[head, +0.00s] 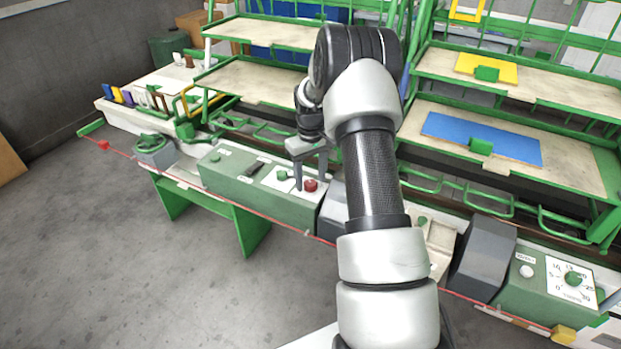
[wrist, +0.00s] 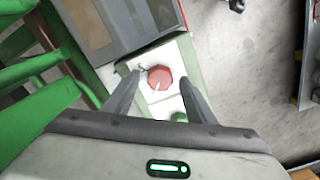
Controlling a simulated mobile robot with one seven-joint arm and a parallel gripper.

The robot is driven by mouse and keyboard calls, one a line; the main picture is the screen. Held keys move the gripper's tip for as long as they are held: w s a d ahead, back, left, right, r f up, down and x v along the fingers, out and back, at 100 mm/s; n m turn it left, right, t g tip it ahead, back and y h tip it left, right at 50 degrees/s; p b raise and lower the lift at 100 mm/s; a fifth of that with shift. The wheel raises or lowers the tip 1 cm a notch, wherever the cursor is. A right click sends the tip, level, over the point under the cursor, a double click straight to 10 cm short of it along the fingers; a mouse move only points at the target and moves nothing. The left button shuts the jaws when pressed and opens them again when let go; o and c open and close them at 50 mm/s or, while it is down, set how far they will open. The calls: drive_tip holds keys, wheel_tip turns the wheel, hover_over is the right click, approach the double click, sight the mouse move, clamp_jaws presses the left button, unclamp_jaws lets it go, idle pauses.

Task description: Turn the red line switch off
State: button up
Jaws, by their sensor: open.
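The red line switch (head: 311,185) is a red knob on a white plate on the green control box (head: 240,183) in the head view. In the wrist view the red knob (wrist: 160,78) has a pale pointer mark and sits on its white plate. My gripper (head: 312,188) is over the box, pointing down, with its fingers apart. In the wrist view the fingers (wrist: 172,85) stand on either side of the knob. I cannot tell whether they touch it or how high they are above it.
A green knob (head: 282,175) is just left of the red one. A dark grey sloped housing (head: 333,212) adjoins the box on the right. A red line (head: 270,222) runs along the bench front. Green-framed shelves (head: 250,80) stand behind. The floor in front is clear.

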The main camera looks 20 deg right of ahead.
wheel_tip(320, 180, up, 17)
drive_tip(key=p, duration=0.1)
drive_tip(key=shift+p, duration=0.3)
wheel_tip(320, 180, up, 11)
drive_tip(key=t+p, duration=0.1)
drive_tip(key=p, duration=0.2)
hover_over(310, 183)
drive_tip(key=s+a, duration=0.5)
drive_tip(key=s+a+r+t+p, duration=0.25)
drive_tip(key=s+a+r, duration=0.35)
drive_tip(key=s+r, duration=0.35)
drive_tip(key=s+a+r+t+p, duration=0.1)
drive_tip(key=s+a+p, duration=0.1)
drive_tip(key=s, duration=0.6)
drive_tip(key=s+a+r+m+t+p, duration=0.1)
drive_tip(key=s+a+r+p, duration=0.1)
drive_tip(key=s, duration=0.7)
drive_tip(key=shift+s+a+r+p, duration=0.2)
drive_tip(key=shift+a+p, duration=0.4)
drive_tip(key=shift+a, duration=0.35)
